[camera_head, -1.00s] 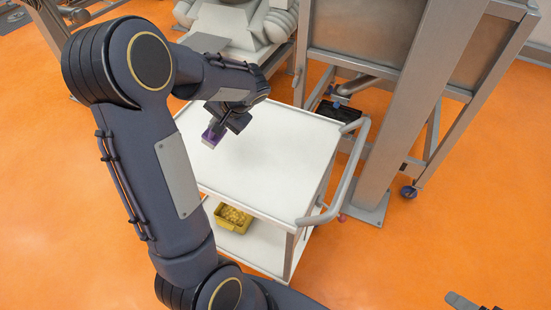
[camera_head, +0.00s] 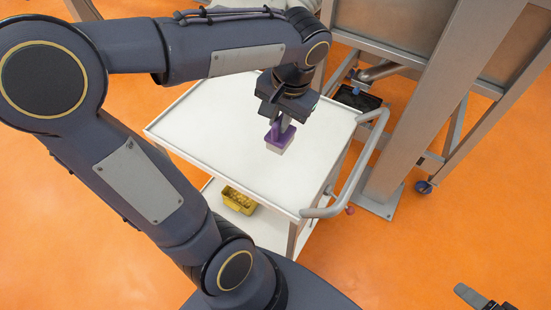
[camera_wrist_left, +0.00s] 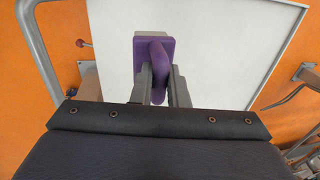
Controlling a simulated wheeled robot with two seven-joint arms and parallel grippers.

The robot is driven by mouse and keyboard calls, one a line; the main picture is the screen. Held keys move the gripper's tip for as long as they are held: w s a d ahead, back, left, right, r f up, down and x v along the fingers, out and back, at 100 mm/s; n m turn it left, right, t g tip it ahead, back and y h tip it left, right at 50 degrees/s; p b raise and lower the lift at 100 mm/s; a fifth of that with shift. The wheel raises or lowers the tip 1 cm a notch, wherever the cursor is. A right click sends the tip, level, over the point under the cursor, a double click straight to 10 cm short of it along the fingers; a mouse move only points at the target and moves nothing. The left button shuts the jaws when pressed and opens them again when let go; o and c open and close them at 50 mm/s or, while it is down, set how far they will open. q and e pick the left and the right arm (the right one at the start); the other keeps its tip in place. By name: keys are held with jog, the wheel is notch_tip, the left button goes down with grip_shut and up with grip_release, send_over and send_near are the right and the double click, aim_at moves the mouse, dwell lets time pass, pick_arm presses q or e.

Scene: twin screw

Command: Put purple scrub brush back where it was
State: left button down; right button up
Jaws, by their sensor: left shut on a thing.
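The purple scrub brush (camera_head: 279,137) has a purple top and handle and a pale lower part. My left gripper (camera_head: 284,120) is shut on its handle and points down over the white cart top (camera_head: 215,115). In the left wrist view the brush (camera_wrist_left: 153,50) sits between the two fingers of my left gripper (camera_wrist_left: 155,85). Whether the brush touches the cart top or hangs just above it, I cannot tell. At the lower right edge, part of my right gripper (camera_head: 480,300) shows, cut off by the frame.
The cart top is otherwise bare where visible. A yellow bin (camera_head: 238,200) with contents stands on the lower shelf. A grey push handle (camera_head: 350,175) curves along the cart's right side. A large metal frame (camera_head: 425,100) stands behind to the right.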

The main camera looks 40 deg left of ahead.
pick_arm(q)
jog(key=s+d+f, duration=0.1)
jog(key=s+d, duration=0.3)
jog(key=s, duration=0.2)
jog(key=w+a+f, duration=0.1)
jog(key=w, duration=0.1)
jog(key=w+a+f, duration=0.1)
jog(key=w+a, duration=0.1)
jog(key=w+a+f, duration=0.1)
jog(key=a, duration=0.1)
jog(key=shift+w+f, duration=0.4)
jog(key=w+a+f, duration=0.1)
jog(key=f, duration=0.2)
jog(key=w+a+f, duration=0.1)
jog(key=f, duration=0.2)
jog(key=w+a+f, duration=0.1)
jog(key=w+f, duration=0.1)
jog(key=f, duration=0.1)
jog(key=shift+w+a+f, duration=0.1)
jog(key=shift+a, duration=0.15)
jog(key=shift+f, duration=0.1)
jog(key=shift+f+b, duration=0.15)
jog(key=shift+b, duration=0.25)
jog(key=c, duration=1.4)
grip_release()
